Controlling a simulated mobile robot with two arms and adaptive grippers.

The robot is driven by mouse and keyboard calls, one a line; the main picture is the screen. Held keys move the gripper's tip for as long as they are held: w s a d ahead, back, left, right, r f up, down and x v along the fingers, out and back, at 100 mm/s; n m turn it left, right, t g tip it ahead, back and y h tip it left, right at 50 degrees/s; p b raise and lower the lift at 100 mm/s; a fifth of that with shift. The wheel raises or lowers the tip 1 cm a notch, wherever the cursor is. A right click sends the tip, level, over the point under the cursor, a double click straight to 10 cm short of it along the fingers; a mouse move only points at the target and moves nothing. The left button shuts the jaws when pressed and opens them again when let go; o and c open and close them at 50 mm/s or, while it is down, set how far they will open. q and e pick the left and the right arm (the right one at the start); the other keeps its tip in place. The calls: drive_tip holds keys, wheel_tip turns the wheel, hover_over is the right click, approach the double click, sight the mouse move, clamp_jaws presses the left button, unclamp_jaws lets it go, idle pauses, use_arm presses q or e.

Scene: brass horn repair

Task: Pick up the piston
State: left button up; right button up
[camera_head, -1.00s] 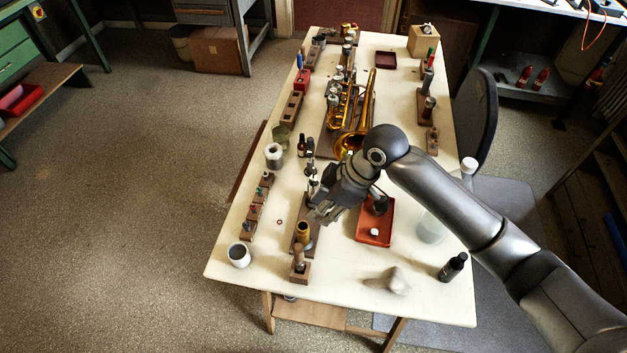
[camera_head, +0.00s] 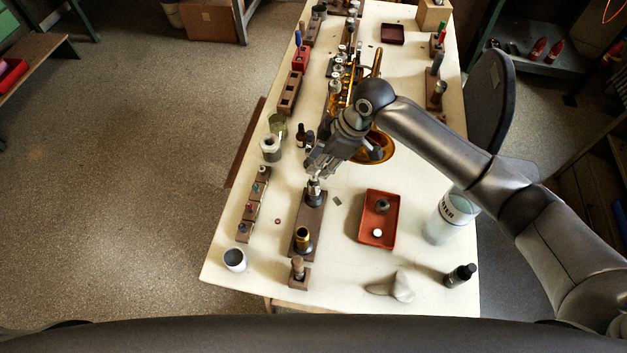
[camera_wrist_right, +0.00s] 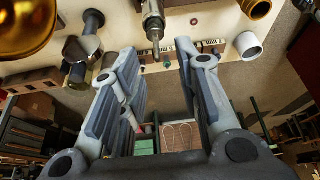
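The piston (camera_head: 314,190) is a small silver cylinder standing upright at the far end of a long wooden block (camera_head: 309,222). In the right wrist view the piston (camera_wrist_right: 153,22) hangs in from the top edge, its narrow end beyond the finger gap. My right gripper (camera_head: 318,168) is just behind and above the piston in the head view and hides part of its top. The right wrist view shows the fingers (camera_wrist_right: 158,62) spread wide with nothing held between them. My left gripper is in neither view.
A brass cylinder (camera_head: 303,240) stands at the block's near end. A red tray (camera_head: 366,233) lies to the right. A brass horn (camera_head: 374,150) lies behind my right wrist. A white cup (camera_head: 234,260) and small holders (camera_head: 252,208) line the left. A dark bottle (camera_head: 460,275) stands front right.

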sight(313, 177)
drive_tip(key=shift+w+a+f, duration=0.2)
drive_tip(key=shift+f, duration=0.4)
drive_tip(key=p+x, duration=0.2)
drive_tip(key=x, duration=0.2)
drive_tip(key=shift+s+d+f, duration=0.1)
drive_tip(key=shift+f, duration=0.35)
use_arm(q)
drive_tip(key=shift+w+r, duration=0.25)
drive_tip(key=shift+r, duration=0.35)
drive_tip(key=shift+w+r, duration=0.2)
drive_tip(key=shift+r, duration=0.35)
use_arm(e)
clamp_jaws()
